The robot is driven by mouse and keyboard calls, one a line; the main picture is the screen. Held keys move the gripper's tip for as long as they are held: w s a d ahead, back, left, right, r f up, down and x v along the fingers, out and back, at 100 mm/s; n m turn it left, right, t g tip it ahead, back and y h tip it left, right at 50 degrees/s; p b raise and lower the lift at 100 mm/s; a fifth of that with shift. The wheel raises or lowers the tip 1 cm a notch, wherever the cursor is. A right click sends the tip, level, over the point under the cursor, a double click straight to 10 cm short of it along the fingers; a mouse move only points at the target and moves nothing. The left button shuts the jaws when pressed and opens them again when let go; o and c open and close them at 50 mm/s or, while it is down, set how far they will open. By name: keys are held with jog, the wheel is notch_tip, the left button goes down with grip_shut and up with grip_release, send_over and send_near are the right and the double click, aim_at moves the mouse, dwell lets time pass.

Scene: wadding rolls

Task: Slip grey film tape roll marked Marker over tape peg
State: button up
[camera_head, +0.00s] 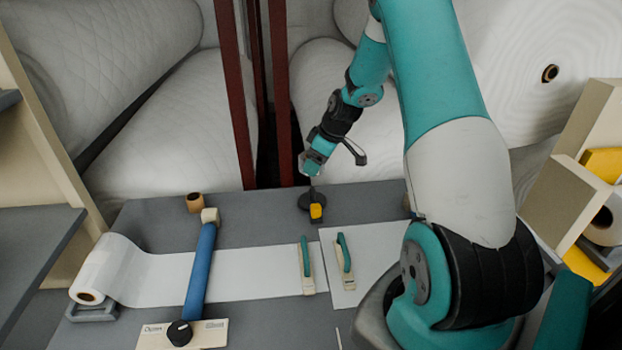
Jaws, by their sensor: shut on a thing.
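My gripper (312,163) is above the back of the grey table, left of my upper arm. It is shut on a small grey thing (308,169), which looks like the grey film tape roll. Its marking cannot be read at this size, and the fingers partly hide it. Just below stands a dark round base (306,203) with a short upright post, which looks like the tape peg.
A white sheet roll (102,268) lies at the left, its sheet running right. A blue bar (201,262) crosses the sheet. Two green-handled tools (307,265) (345,262) lie right of it. A small brown roll (194,203) stands at the back left. Red posts (282,95) rise behind the table.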

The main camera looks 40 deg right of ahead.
jog(key=b, duration=0.3)
send_over(317, 201)
jog(key=f, duration=0.4)
jog(key=shift+w+a, duration=0.1)
jog(key=shift+w, duration=0.15)
jog(key=shift+f+b, duration=1.9)
jog(key=shift+f, duration=0.95)
jog(key=shift+s, duration=0.2)
jog(key=shift+f+b, duration=0.55)
jog(key=o, duration=0.7)
jog(key=shift+c, duration=0.2)
jog(key=shift+r, duration=0.15)
jog(key=p+v, duration=0.6)
jog(key=v, duration=0.5)
jog(key=shift+p, duration=0.35)
